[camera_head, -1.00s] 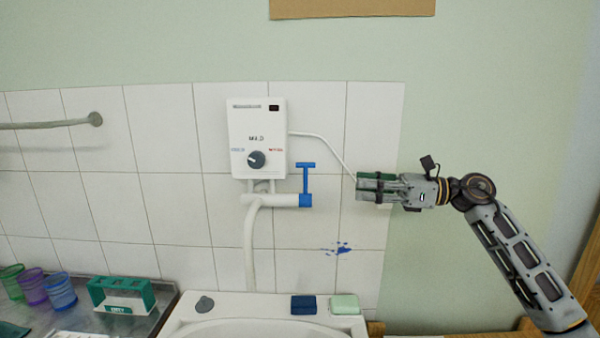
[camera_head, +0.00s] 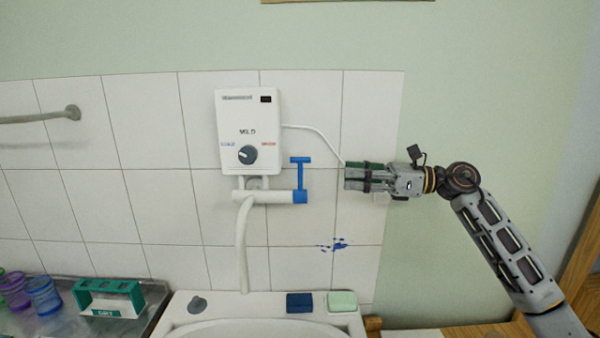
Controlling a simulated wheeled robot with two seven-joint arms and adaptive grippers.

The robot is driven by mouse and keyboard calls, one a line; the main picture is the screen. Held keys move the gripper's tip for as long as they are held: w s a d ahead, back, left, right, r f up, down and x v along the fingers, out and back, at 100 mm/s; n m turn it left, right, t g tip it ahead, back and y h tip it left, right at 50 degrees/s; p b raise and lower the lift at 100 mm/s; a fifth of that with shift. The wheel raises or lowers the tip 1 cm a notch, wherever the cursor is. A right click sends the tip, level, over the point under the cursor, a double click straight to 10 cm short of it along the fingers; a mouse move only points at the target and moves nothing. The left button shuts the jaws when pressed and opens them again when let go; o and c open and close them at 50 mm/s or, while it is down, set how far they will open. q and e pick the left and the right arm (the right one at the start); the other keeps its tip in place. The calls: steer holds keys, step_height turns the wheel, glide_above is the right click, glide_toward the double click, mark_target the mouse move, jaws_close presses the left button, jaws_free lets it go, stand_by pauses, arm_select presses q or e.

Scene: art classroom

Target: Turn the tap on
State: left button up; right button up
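The tap has a blue T-shaped handle (camera_head: 301,176) that stands upright at the right end of a white pipe (camera_head: 268,197). The pipe runs under a white water heater (camera_head: 249,131) on the tiled wall, and a white spout tube (camera_head: 242,245) hangs down from it toward the basin. My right gripper (camera_head: 347,177) points left, a short way to the right of the blue handle and not touching it. Its fingers look close together, but their gap cannot be made out from this side. My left gripper is not in view.
The white basin (camera_head: 190,320) below carries a dark blue block (camera_head: 299,303) and a pale green block (camera_head: 342,301). A green rack (camera_head: 108,297) and coloured cups (camera_head: 43,295) stand at left. A metal rail (camera_head: 40,116) is on the left wall. The space between gripper and handle is clear.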

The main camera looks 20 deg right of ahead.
mark_target(300, 189)
steer(key=p+x, duration=0.2)
steer(key=x, duration=1)
steer(key=shift+s+r+p, duration=0.1)
steer(key=shift+p, duration=0.3)
steer(key=shift+w+a, duration=0.3)
steer(key=shift+a, duration=0.25)
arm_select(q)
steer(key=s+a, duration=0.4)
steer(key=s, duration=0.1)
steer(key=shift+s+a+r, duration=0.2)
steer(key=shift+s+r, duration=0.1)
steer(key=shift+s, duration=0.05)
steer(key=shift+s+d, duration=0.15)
arm_select(e)
steer(key=shift+c, duration=0.2)
jaws_close()
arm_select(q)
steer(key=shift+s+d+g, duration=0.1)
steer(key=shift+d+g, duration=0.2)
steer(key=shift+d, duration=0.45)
arm_select(e)
steer(key=shift+w, duration=0.1)
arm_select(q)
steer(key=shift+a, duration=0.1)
